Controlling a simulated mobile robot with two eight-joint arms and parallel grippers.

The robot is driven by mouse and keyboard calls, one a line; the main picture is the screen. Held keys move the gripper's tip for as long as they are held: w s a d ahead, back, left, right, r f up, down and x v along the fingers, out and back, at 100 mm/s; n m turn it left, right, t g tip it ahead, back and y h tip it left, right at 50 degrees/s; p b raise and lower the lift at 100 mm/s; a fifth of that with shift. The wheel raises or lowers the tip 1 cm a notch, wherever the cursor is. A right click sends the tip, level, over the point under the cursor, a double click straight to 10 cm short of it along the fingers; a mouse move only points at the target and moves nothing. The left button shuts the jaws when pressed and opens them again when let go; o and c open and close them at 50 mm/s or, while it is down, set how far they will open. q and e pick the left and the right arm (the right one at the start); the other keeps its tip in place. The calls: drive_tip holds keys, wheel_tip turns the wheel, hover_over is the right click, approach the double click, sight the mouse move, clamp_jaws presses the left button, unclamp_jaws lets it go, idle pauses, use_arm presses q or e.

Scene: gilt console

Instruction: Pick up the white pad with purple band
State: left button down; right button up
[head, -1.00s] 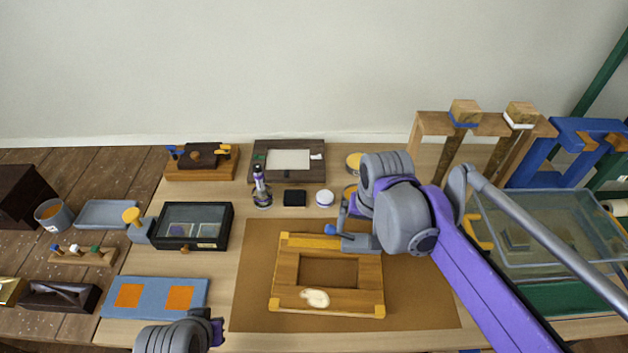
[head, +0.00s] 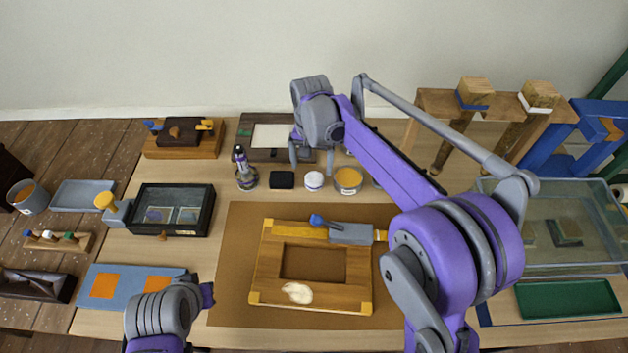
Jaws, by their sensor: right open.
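The white pad with purple band (head: 314,181) is a small round white piece on the table, behind the brown mat. Its band is too small to make out clearly. My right gripper (head: 312,165) is open, fingers pointing down, just above and behind the pad in the picture. Whether the fingers straddle it cannot be told. My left gripper (head: 207,294) is low at the front left, partly cut off by its own wrist, and its jaws cannot be read.
A black block (head: 282,180) and a yellow-topped tin (head: 348,179) flank the pad closely. A purple-white bottle (head: 244,170) stands further left. A wooden frame (head: 262,270) with a blue-knobbed grey tool (head: 350,233) lies on the brown mat (head: 235,240).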

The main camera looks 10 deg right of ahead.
sight(314, 178)
drive_tip(key=f, duration=0.5)
drive_tip(key=shift+s+d+f, duration=0.1)
drive_tip(key=shift+d+f, duration=0.05)
drive_tip(key=shift+d, duration=0.2)
drive_tip(key=c, duration=1.4)
